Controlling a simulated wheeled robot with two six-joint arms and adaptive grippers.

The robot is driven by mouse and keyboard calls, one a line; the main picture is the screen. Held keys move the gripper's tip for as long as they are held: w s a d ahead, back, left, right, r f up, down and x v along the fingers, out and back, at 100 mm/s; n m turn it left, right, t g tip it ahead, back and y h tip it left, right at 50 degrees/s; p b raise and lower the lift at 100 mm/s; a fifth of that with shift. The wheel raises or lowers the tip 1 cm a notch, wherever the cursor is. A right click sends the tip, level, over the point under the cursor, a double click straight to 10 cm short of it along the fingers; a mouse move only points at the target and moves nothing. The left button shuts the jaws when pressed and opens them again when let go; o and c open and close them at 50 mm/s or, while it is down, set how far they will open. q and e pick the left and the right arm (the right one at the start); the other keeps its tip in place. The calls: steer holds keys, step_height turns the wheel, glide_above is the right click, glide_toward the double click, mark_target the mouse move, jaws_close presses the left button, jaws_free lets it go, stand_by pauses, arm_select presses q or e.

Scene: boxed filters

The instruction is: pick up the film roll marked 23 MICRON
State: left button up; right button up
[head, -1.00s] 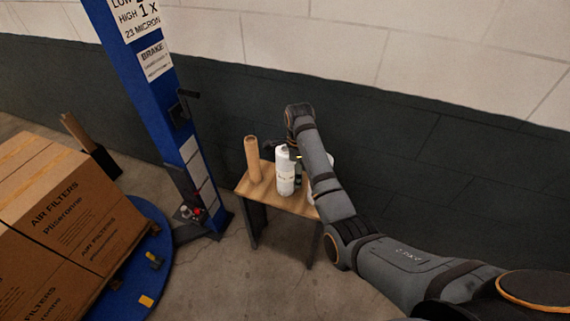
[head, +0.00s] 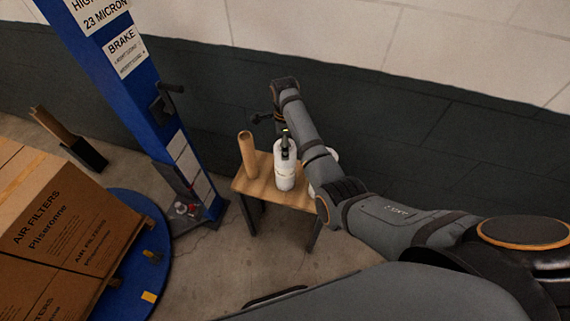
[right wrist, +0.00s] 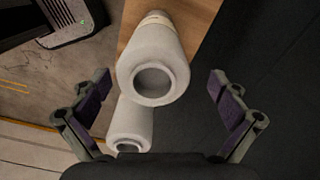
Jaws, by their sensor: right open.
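A white film roll (head: 285,172) stands upright on a small wooden table (head: 246,187). A second white roll (head: 333,153) is mostly hidden behind my right arm. In the right wrist view, one roll (right wrist: 150,50) shows its hollow end between the fingers, and the other roll (right wrist: 130,122) lies lower in the picture. I cannot read a 23 MICRON marking on either roll. My right gripper (right wrist: 160,84) is open above the nearer roll, with clear gaps on both sides; it also shows in the head view (head: 286,142). My left gripper is out of view.
A brown cardboard tube (head: 247,155) stands on the table left of the roll. A blue column (head: 135,98) with a 23 MICRON sign (head: 97,12) rises to the left. Boxed air filters (head: 60,235) sit on a blue turntable (head: 150,205). A dark wall is behind.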

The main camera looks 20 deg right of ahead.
mark_target(285, 166)
steer(key=shift+s+f+p, duration=0.1)
steer(key=shift+f+p, duration=0.25)
steer(key=shift+f, duration=0.15)
steer(key=f, duration=0.4)
steer(key=shift+s+f+p, duration=0.15)
steer(key=shift+s+p, duration=0.1)
steer(key=shift+p, duration=0.15)
steer(key=c, duration=1.9)
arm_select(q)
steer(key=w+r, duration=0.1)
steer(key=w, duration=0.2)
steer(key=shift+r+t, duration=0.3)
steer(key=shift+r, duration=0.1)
